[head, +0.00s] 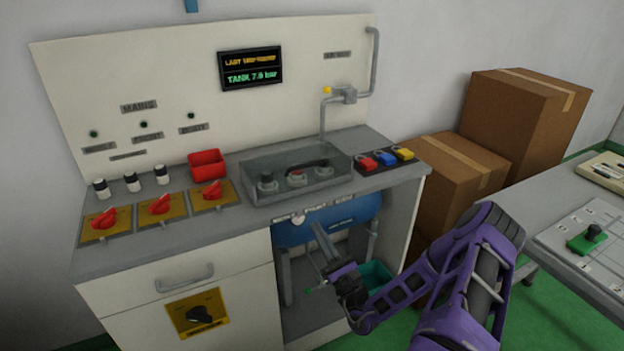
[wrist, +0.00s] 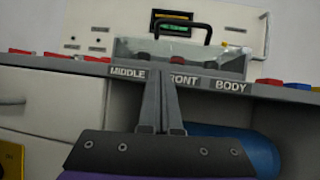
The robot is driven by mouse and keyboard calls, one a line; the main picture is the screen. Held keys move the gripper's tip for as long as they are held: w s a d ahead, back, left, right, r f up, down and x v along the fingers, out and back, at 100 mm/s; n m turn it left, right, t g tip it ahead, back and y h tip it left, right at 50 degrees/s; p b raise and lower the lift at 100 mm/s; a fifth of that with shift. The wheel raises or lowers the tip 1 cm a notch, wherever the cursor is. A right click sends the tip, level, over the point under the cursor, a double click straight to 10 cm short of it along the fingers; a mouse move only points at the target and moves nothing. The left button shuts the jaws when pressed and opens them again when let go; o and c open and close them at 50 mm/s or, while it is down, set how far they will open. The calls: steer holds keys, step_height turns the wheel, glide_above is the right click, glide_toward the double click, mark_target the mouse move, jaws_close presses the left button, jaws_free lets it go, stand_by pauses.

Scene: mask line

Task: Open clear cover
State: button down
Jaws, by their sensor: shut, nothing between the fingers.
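The clear cover (head: 262,184) is a see-through grey box on the counter, lying closed over several dark knobs, one with a red top. A dark arched handle (wrist: 183,22) stands up from it in the wrist view, where the cover (wrist: 205,52) is straight ahead. My gripper (head: 317,227) is in front of the cabinet, below the cover's front edge and apart from the handle. In the wrist view my gripper (wrist: 161,75) has its fingers together and empty, overlapping the label strip at the counter edge.
Red rotary switches (head: 160,205) and a red bin (head: 207,164) are left of the cover. A pipe with a valve (head: 345,96) rises behind. A blue tank (head: 345,222) sits in the open bay below. Cardboard boxes (head: 520,120) stand right.

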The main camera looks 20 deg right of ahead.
steer(key=w+r+h, duration=0.1)
steer(key=w+r, duration=0.1)
steer(key=w+d+r+m+h, duration=0.1)
steer(key=w+r, duration=0.1)
steer(key=w, duration=0.1)
steer(key=w+d+r+m+h, duration=0.1)
steer(key=w, duration=0.1)
steer(key=shift+w+r+t, duration=0.35)
steer(key=shift+r+t, duration=0.05)
steer(key=r, duration=0.1)
steer(key=w+r, duration=0.1)
steer(key=r, duration=0.1)
steer(key=shift+r, duration=0.2)
steer(key=shift+w+r, duration=0.15)
steer(key=shift+r, duration=0.25)
steer(key=shift+r, duration=0.1)
steer(key=shift+r+g+p, duration=0.3)
steer(key=shift+r+p, duration=0.15)
steer(key=shift+p, duration=0.15)
